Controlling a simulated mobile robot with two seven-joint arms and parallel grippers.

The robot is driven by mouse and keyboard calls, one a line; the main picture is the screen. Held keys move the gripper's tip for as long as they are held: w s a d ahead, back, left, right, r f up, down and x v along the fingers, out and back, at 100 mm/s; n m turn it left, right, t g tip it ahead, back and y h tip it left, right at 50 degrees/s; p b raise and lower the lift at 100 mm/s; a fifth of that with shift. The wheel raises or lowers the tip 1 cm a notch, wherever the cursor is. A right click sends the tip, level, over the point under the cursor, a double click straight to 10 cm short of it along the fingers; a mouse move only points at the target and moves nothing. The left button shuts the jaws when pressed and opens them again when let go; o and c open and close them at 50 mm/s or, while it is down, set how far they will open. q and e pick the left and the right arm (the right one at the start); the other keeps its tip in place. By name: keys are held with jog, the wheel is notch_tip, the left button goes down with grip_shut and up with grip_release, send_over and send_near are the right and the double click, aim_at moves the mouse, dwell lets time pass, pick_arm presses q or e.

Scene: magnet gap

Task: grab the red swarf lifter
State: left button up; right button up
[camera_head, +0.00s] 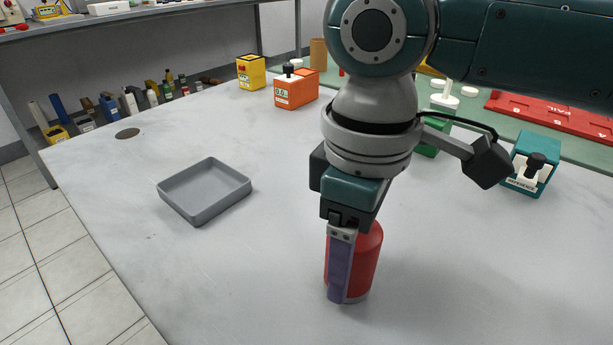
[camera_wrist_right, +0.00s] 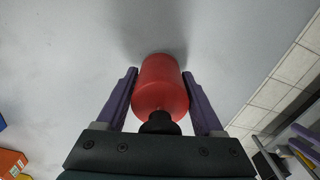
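The red swarf lifter (camera_head: 367,262) is a red cylinder standing upright on the pale table, with a grey rim at its base. In the right wrist view its red body (camera_wrist_right: 160,85) shows with a black knob (camera_wrist_right: 160,123) on the near end. My right gripper (camera_head: 340,290) points down over it. In the right wrist view the two purple fingers (camera_wrist_right: 160,78) lie along both sides of the red body, very close to it. I cannot tell whether they press on it. The gripper hides its knob in the head view.
An empty grey tray (camera_head: 205,190) lies to the left. An orange block (camera_head: 296,89), a yellow block (camera_head: 251,72), a green block (camera_head: 433,138) and a teal block (camera_head: 531,163) stand farther back. A red panel (camera_head: 560,115) lies at the right. The table around the lifter is clear.

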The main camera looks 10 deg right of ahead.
grip_shut()
dwell(0.3)
